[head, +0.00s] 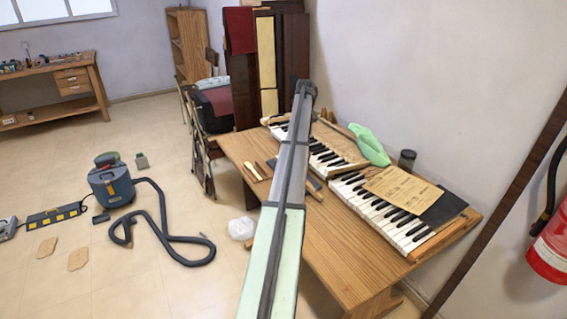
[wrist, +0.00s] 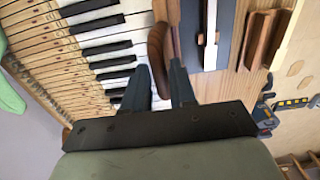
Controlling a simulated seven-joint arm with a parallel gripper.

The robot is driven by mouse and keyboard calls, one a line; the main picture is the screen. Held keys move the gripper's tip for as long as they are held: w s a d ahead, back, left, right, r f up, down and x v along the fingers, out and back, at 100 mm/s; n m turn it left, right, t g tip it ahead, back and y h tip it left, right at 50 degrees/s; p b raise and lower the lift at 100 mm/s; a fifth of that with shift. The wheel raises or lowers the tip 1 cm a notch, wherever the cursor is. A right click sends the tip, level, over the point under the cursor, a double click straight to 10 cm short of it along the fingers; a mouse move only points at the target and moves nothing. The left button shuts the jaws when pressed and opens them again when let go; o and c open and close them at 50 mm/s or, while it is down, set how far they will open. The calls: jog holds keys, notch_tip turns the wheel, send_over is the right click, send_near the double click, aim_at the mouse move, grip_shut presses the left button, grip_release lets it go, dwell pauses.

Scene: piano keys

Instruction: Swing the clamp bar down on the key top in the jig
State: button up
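In the wrist view, the jig (wrist: 195,42) is a dark block on the table beside the piano keys, with a pale key top (wrist: 210,30) along it. A brown rounded wooden bar (wrist: 157,55), apparently the clamp bar, stands up at the jig's left side toward the camera. My gripper (wrist: 158,68) is open, its two dark fingers apart on either side of the wooden bar; contact cannot be told. In the head view, my arm hides the gripper, and only a dark part of the jig (head: 311,184) seems to show beside it.
Piano keys (wrist: 105,45) lie left of the jig; they also show in the head view (head: 385,215). A brown wooden piece (wrist: 265,40) lies right of the jig. A green cloth (head: 369,145), dark jar (head: 407,159) and paper sheet (head: 402,188) sit along the wall side of the table (head: 335,245).

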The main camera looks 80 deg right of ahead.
jog(key=c, duration=0.3)
jog(key=shift+c, duration=0.2)
jog(key=shift+w+a+r, duration=0.3)
jog(key=shift+w+a, duration=0.5)
jog(key=shift+a, duration=0.05)
jog(key=shift+w+a, duration=0.1)
jog(key=shift+w+a, duration=0.75)
jog(key=shift+a, duration=0.05)
